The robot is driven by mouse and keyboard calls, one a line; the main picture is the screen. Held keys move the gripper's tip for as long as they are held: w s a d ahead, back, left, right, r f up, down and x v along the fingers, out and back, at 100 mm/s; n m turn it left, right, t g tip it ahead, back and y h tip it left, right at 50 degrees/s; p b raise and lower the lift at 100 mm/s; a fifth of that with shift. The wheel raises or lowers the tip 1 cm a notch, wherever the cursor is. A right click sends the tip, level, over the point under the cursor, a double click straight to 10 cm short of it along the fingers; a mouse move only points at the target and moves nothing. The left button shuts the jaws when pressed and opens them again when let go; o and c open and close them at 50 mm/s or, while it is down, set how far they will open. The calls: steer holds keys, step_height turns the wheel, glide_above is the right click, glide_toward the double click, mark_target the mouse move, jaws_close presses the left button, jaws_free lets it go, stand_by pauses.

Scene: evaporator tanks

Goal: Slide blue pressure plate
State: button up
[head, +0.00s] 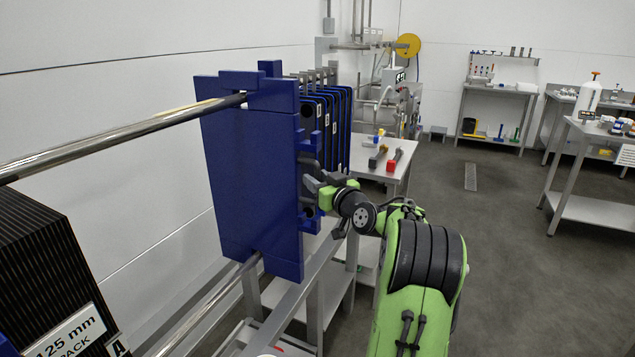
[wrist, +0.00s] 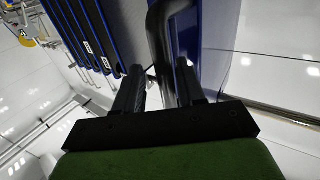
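The blue pressure plate (head: 250,180) stands upright in the head view, hung on a polished upper rail and with a lower rail at its foot. In the wrist view its blue face (wrist: 214,45) fills the area right of centre. A dark curved handle (wrist: 160,45) is on its side. My gripper (head: 312,190) is at the plate's right edge in the head view. In the wrist view my gripper (wrist: 158,90) has its fingers apart, with the handle between them. A gap shows beside the left finger, so it looks open around the handle. The exact contact is hidden.
Several blue-framed dark plates (head: 328,125) hang behind the pressure plate. A black ribbed pack (head: 45,265) stands at the near left. The upper rail (head: 120,135) runs between them. A small table (head: 400,172) with tools is behind my arm.

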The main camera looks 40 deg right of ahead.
steer(key=shift+a, duration=0.15)
steer(key=b+v, duration=0.1)
steer(key=v, duration=1.4)
steer(key=shift+s+b, duration=0.3)
steer(key=shift+s, duration=0.1)
